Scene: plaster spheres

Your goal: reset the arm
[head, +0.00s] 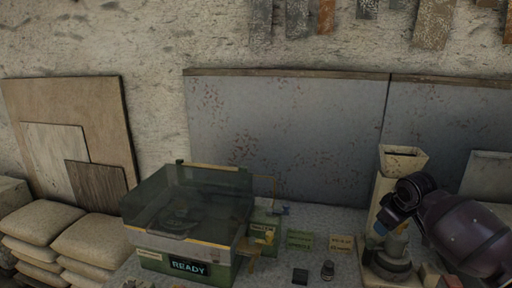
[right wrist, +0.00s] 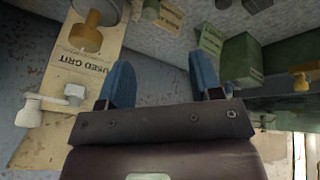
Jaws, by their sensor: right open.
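My right arm (head: 465,236) comes in from the right in the head view, a dull purple link with a dark wrist. Its gripper (head: 385,222) is over the right part of the bench, in front of a cream dispenser-like stand (head: 403,161), and hides part of it. In the right wrist view the gripper (right wrist: 162,82) shows two blue fingers spread well apart, with nothing between them. A cream panel lettered "USED GRIT" (right wrist: 88,75) lies to the left of the fingers there. My left gripper is not in view.
A green machine with a clear hood (head: 190,205) and a lit "READY" sign (head: 188,267) stands left of centre. Small labelled blocks (head: 341,243), a dark cube (head: 300,276) and a small weight-like piece (head: 327,270) sit mid-bench. Stacked sacks (head: 90,240) are at the left.

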